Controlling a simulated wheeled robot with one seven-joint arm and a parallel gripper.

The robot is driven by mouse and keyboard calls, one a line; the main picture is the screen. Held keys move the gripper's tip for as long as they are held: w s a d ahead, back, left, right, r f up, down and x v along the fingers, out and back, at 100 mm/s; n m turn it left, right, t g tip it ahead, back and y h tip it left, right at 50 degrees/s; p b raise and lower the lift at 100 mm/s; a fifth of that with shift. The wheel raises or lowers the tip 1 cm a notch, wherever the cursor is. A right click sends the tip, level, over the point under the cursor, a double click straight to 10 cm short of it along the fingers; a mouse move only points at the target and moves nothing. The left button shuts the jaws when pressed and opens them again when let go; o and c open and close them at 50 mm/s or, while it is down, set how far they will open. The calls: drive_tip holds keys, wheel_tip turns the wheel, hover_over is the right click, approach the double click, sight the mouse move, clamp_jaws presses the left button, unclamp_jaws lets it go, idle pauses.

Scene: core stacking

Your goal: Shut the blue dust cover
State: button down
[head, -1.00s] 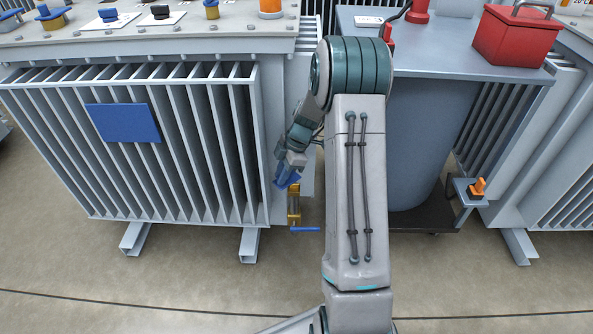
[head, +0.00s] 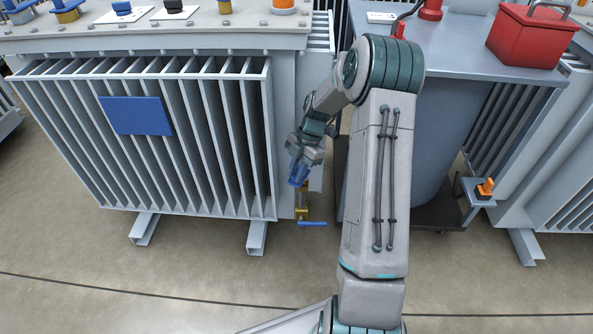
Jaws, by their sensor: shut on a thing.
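The blue dust cover (head: 299,180) is a small blue piece at the right end of the grey transformer's finned side, just above a brass valve (head: 302,205). My gripper (head: 298,170) points down at it from above and is shut on it. The fingers and the cover overlap, so the exact grip and the cover's hinge are hard to make out. A blue lever handle (head: 312,224) sticks out to the right at the valve's lower end, apart from my gripper.
The finned transformer (head: 150,212) stands close on the left, with a blue plate (head: 137,116) on its fins. Bare floor (head: 190,290) lies in front.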

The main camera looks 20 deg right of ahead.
drive_tip(key=c, duration=1.3)
unclamp_jaws()
